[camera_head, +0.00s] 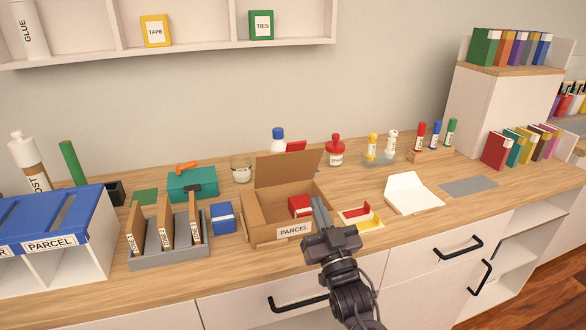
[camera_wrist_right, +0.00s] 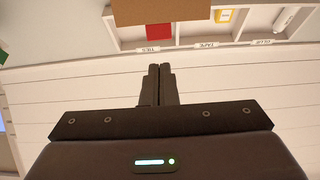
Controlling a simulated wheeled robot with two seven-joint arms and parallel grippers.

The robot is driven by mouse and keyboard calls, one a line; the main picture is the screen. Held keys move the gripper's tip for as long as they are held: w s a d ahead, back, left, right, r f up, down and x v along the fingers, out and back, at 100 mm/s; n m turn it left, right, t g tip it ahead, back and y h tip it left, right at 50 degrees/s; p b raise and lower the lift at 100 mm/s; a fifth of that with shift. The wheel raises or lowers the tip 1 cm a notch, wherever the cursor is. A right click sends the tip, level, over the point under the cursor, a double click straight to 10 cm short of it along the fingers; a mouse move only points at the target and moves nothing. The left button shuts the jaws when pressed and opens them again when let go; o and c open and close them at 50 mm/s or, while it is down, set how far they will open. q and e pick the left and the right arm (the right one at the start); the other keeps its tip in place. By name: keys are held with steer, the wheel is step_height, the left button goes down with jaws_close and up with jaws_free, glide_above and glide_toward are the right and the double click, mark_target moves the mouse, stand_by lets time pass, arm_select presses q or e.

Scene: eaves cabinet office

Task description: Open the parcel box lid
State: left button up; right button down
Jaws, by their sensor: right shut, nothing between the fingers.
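The brown cardboard parcel box (camera_head: 262,228) stands on the wooden counter, with a white PARCEL label on its front. Its lid (camera_head: 285,168) stands raised at the back, leaning slightly backward, and the inside is exposed. A red item (camera_head: 299,206) sits inside the box. My right gripper (camera_head: 318,202) is shut and empty at the box's front right corner; whether it touches the box cannot be told. In the right wrist view its fingers (camera_wrist_right: 157,70) are together with nothing between them. My left gripper is not in view.
A grey divider rack (camera_head: 170,255) and a blue box (camera_head: 223,218) stand left of the parcel box. The wall shelf (camera_head: 190,50) hangs above.

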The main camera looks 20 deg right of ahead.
mark_target(295, 146)
steer(key=p+x, duration=0.3)
steer(key=x, duration=1)
steer(key=shift+s+r, duration=0.15)
steer(key=shift+r, duration=0.05)
steer(key=shift+w+r, duration=0.1)
steer(key=shift+w, duration=0.35)
steer(key=shift+r+p, duration=0.1)
steer(key=shift+p, duration=0.2)
steer(key=w+r+g+p, duration=0.1)
steer(key=w+p, duration=0.1)
steer(key=p, duration=0.1)
steer(key=w+r+g+p, duration=0.1)
steer(key=w+r+p, duration=0.1)
steer(key=p, duration=0.2)
steer(key=shift+r+g, duration=0.15)
steer(key=shift+g, duration=0.15)
steer(key=w+g+p, duration=0.5)
steer(key=w, duration=0.2)
steer(key=shift+w, duration=0.2)
steer(key=shift+a+r, duration=0.1)
steer(key=shift+a, duration=0.05)
